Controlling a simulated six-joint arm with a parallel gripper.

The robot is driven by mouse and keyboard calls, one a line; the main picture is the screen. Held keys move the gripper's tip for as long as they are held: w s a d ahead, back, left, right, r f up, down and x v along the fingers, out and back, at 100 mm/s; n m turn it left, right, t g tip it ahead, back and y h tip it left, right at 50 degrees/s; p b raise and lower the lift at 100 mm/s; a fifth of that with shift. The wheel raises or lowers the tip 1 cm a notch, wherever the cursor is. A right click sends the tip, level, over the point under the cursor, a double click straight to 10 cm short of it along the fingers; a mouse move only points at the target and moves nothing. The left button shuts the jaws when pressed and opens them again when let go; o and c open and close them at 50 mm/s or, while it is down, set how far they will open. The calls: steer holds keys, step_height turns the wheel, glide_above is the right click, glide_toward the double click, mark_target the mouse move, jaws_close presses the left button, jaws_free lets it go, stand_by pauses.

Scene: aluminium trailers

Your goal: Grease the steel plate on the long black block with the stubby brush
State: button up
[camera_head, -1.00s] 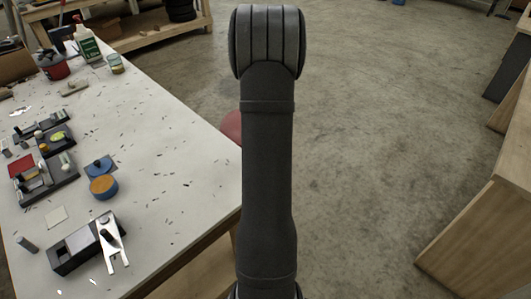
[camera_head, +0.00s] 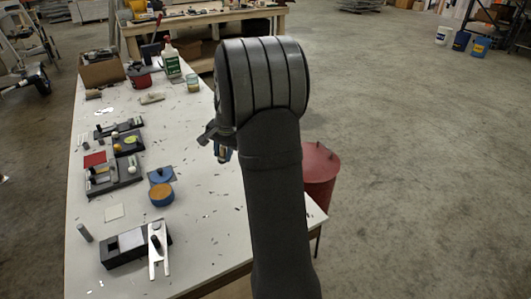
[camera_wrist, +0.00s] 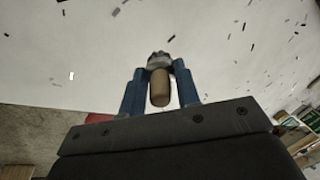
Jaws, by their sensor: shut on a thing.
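The long black block (camera_head: 112,257) lies at the near end of the white table. A pale grey square plate (camera_head: 131,238) sits on its top, with a silvery forked metal piece (camera_head: 158,258) beside it at the right end. My gripper (camera_head: 223,153) shows partly behind my arm, over the table's right side and well away from the block. In the wrist view its blue fingers (camera_wrist: 160,88) are shut on the stubby brush (camera_wrist: 160,90), which has a short tan handle. The brush's dark far end points away from the camera, over the table.
A round blue tin with an orange top (camera_head: 162,196) stands behind the block. Black trays with small parts (camera_head: 112,178) line the left side. A spray bottle (camera_head: 172,62) and red pot (camera_head: 140,80) stand farther back. A red drum (camera_head: 320,170) is beside the table.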

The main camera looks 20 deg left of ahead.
steer(key=s+a+r+n+y, duration=0.1)
steer(key=s+a+r, duration=0.1)
steer(key=s+a, duration=1.3)
steer(key=shift+w+x, duration=0.15)
steer(key=shift+x, duration=0.95)
steer(key=shift+w+x, duration=0.2)
steer(key=shift+x, duration=0.95)
steer(key=shift+w+x, duration=0.15)
steer(key=shift+x, duration=0.95)
steer(key=shift+d+f, duration=0.1)
steer(key=shift+f, duration=0.65)
step_height(320, 180, up, 7)
